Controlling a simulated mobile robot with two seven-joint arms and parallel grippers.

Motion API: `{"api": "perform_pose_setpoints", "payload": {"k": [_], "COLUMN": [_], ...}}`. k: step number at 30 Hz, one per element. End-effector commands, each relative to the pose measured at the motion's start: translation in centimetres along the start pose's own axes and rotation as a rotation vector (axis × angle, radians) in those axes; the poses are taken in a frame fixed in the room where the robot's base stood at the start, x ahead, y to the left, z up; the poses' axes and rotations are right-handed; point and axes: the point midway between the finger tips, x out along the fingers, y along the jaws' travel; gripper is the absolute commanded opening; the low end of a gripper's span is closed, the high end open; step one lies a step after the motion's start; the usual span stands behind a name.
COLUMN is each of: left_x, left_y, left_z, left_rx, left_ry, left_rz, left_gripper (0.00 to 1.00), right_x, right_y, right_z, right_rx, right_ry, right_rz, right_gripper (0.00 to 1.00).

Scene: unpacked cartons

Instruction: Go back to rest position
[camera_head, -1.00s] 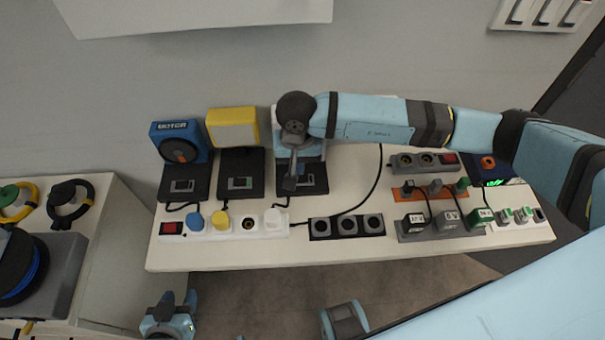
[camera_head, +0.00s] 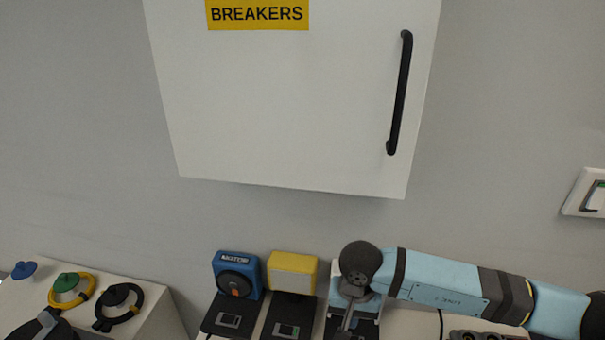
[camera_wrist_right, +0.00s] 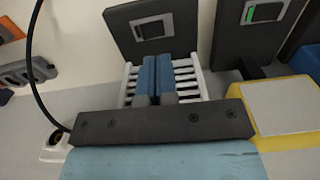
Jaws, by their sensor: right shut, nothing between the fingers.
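My right arm comes in from the right in the head view. Its gripper (camera_head: 347,322) points down in front of a pale device at the right end of a row. In the right wrist view the two blue fingers (camera_wrist_right: 157,80) are together and empty, over a white slatted body (camera_wrist_right: 187,78). A black switch panel (camera_wrist_right: 125,32) lies just past the fingertips; I cannot tell whether they touch anything. My left gripper is out of the head view.
A blue motor box (camera_head: 238,272) and a yellow box (camera_head: 292,270) stand left of my right gripper. A white breaker cabinet (camera_head: 290,100) hangs above. A side cabinet (camera_head: 140,322) with coiled cables is at the left. A black cable (camera_wrist_right: 35,70) runs beside the gripper.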

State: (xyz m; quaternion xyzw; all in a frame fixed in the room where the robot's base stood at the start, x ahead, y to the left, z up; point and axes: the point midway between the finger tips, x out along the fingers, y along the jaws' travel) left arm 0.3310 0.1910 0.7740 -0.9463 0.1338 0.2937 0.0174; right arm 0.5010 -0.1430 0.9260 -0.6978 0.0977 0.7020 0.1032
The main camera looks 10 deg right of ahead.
Motion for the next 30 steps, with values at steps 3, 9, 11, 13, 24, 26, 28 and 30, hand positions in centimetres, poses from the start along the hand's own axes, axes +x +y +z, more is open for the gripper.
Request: {"api": "perform_pose_setpoints", "payload": {"k": [3,9,11,13,24,26,28,30], "left_x": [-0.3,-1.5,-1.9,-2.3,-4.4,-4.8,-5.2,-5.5], "left_y": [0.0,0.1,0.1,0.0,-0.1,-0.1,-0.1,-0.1], "left_z": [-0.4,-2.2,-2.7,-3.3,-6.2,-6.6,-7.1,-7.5], "left_rx": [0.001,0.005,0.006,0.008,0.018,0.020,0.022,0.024], "left_ry": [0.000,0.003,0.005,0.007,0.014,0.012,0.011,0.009], "left_rz": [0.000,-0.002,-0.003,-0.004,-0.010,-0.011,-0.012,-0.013], "left_gripper": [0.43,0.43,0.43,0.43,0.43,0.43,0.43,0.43], "right_x": [0.2,-2.4,-4.4,-7.2,-14.0,-12.6,-10.0,-6.9], "right_y": [-1.6,-8.5,-10.4,-12.2,-9.4,-7.2,-4.2,-0.8], "right_z": [2.2,11.8,14.0,15.6,9.9,8.5,7.6,7.7], "right_rx": [0.045,0.385,0.541,0.734,-1.806,-1.640,-1.435,-1.222], "right_ry": [-0.087,-0.603,-0.809,-1.061,2.431,2.221,1.973,1.729], "right_rz": [-0.079,-0.433,-0.530,-0.619,0.563,0.389,0.210,0.059], "right_gripper": [0.00,0.00,0.00,0.00,0.00,0.00,0.00,0.00]}}
